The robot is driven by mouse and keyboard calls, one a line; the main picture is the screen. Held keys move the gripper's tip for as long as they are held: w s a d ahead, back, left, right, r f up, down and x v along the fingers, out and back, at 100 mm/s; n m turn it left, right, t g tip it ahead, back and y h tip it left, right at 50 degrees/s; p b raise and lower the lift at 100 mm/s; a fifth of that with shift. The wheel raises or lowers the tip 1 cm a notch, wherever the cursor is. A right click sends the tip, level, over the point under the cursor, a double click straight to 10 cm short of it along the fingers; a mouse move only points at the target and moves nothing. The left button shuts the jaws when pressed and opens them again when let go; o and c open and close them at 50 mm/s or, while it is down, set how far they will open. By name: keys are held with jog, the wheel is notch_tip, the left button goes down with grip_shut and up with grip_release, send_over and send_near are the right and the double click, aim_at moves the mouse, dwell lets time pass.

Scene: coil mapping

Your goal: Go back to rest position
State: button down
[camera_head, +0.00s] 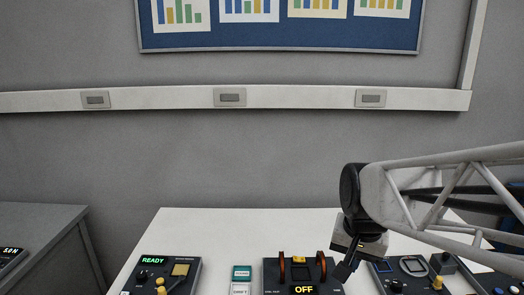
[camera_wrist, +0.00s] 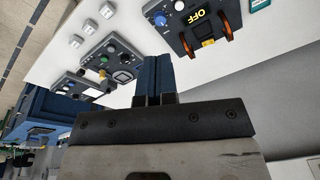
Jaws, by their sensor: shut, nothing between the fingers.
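My gripper (camera_head: 345,270) hangs at the end of my arm, above the right part of the white table (camera_head: 210,222). Its two fingers are together with nothing between them. In the wrist view my gripper (camera_wrist: 153,62) shows as two dark blue fingers side by side. A control box with an OFF display (camera_head: 302,289) and orange-brown levers stands just left of the fingertips. It also shows in the wrist view (camera_wrist: 190,40). I cannot tell the exact height of the fingertips over the table.
Small green and white blocks (camera_head: 241,272) sit between the boxes. More control boxes (camera_head: 412,266) lie under my arm at right. A grey desk (camera_head: 40,225) is far left.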

jog(key=s+f+n, duration=0.1)
jog(key=s+n, duration=0.3)
jog(key=s, duration=0.6)
jog(key=shift+s+d+n+t, duration=0.3)
jog(key=shift+s+d, duration=0.05)
dwell(0.6)
